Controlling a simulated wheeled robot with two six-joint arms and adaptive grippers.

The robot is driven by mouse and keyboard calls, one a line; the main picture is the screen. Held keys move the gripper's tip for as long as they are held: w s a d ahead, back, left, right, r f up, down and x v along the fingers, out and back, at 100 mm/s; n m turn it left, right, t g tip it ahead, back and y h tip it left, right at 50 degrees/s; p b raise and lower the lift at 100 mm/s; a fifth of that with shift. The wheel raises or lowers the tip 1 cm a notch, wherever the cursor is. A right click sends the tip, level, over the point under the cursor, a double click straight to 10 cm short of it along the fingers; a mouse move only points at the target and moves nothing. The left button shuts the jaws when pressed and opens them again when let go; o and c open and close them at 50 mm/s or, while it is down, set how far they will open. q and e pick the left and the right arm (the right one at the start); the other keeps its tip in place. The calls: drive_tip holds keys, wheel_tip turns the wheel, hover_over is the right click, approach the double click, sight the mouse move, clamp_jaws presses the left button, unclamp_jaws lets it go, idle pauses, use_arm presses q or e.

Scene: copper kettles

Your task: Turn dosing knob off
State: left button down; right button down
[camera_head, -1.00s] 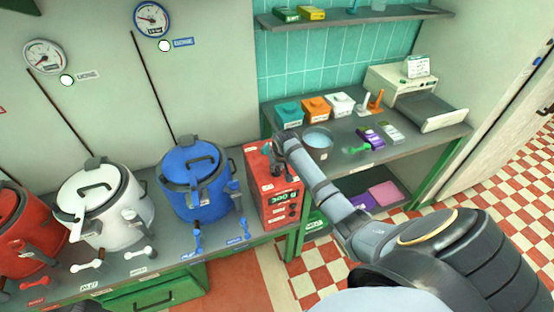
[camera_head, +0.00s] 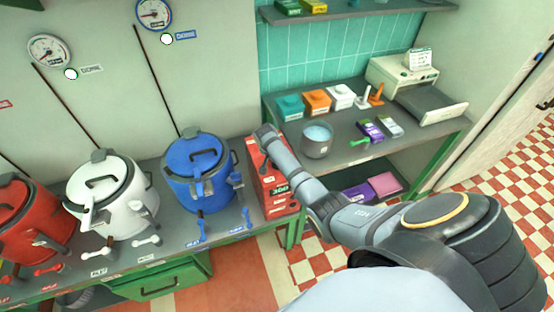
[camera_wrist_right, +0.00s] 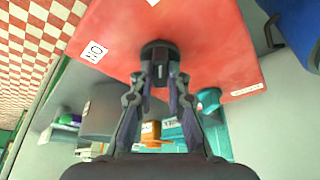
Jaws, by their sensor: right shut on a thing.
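The red dosing box (camera_head: 279,196) stands at the right end of the kettle counter, next to the blue kettle (camera_head: 199,176). My right arm reaches over it and hides much of its top in the head view. In the right wrist view, my right gripper (camera_wrist_right: 160,72) is shut on a round black knob (camera_wrist_right: 160,48) on the box's red face (camera_wrist_right: 215,35). A white label reading "ON" (camera_wrist_right: 95,50) sits to the left of the knob. Another small label (camera_wrist_right: 246,90) is at the lower right, too small to read. My left gripper is not seen.
A white kettle (camera_head: 112,192) and a red kettle (camera_head: 28,222) stand further left, with small levers along the counter front. To the right, a shelf holds a grey pot (camera_head: 317,142), coloured boxes and a scale-like device (camera_head: 402,75).

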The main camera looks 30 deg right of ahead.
drive_tip(key=shift+w+r, duration=0.1)
idle(0.3)
drive_tip(key=c, duration=1.3)
unclamp_jaws()
drive_tip(key=v, duration=1.2)
drive_tip(key=shift+a, duration=0.1)
